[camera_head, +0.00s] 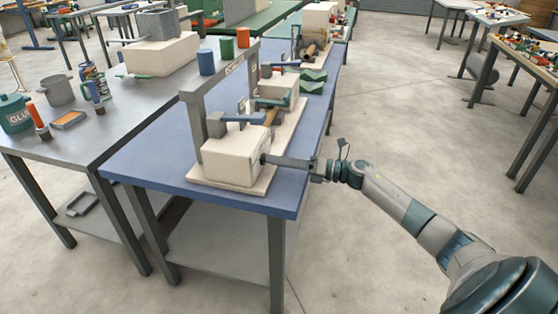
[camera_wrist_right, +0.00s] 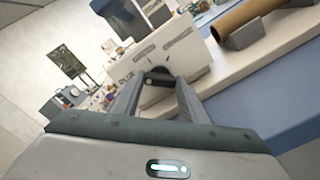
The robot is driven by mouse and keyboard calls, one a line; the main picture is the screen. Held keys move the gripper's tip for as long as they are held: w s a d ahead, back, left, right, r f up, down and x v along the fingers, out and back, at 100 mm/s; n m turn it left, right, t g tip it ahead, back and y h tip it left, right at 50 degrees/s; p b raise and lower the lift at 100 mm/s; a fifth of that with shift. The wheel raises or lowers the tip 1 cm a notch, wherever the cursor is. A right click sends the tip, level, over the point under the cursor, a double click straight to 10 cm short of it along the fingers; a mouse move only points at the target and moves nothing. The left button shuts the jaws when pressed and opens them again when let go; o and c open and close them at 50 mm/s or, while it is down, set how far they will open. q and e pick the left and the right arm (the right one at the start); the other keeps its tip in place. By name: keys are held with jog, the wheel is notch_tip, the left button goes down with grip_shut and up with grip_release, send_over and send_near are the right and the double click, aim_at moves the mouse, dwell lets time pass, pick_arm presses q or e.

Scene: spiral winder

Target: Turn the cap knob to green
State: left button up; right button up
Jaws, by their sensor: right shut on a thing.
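The spiral winder stands on the blue table, with a cream block (camera_head: 235,156) at its near end. The cream block also shows in the wrist view (camera_wrist_right: 150,55), with small dark markings on its face. My right gripper (camera_head: 267,159) reaches in from the right against the block's side face. In the wrist view its fingers (camera_wrist_right: 158,82) are shut around a small dark round cap knob (camera_wrist_right: 157,74). The fingers hide most of the knob. I cannot make out a green mark or the knob's setting. My left gripper is out of view.
The winder's grey upright frame (camera_head: 194,118) rises beside the block, and its cream base board (camera_head: 262,187) lies under it. A brown tube (camera_wrist_right: 247,18) is at the upper right of the wrist view. The blue table's near corner (camera_head: 255,206) is clear.

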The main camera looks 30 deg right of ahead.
jog(key=shift+r+m+p, duration=0.15)
jog(key=shift+m+p, duration=0.15)
jog(key=shift+m, duration=0.6)
jog(key=m+p, duration=0.1)
jog(key=m, duration=0.2)
jog(key=shift+m, duration=0.3)
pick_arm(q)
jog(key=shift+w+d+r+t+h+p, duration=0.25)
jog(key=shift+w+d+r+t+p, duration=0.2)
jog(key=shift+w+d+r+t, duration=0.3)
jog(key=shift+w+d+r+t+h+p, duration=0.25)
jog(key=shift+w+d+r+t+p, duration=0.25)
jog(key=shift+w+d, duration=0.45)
pick_arm(e)
jog(key=shift+d+m, duration=0.1)
jog(key=shift+m, duration=1.8)
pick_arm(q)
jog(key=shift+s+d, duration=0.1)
pick_arm(e)
jog(key=shift+f, duration=0.2)
jog(key=o, duration=1)
jog(key=shift+o, duration=0.2)
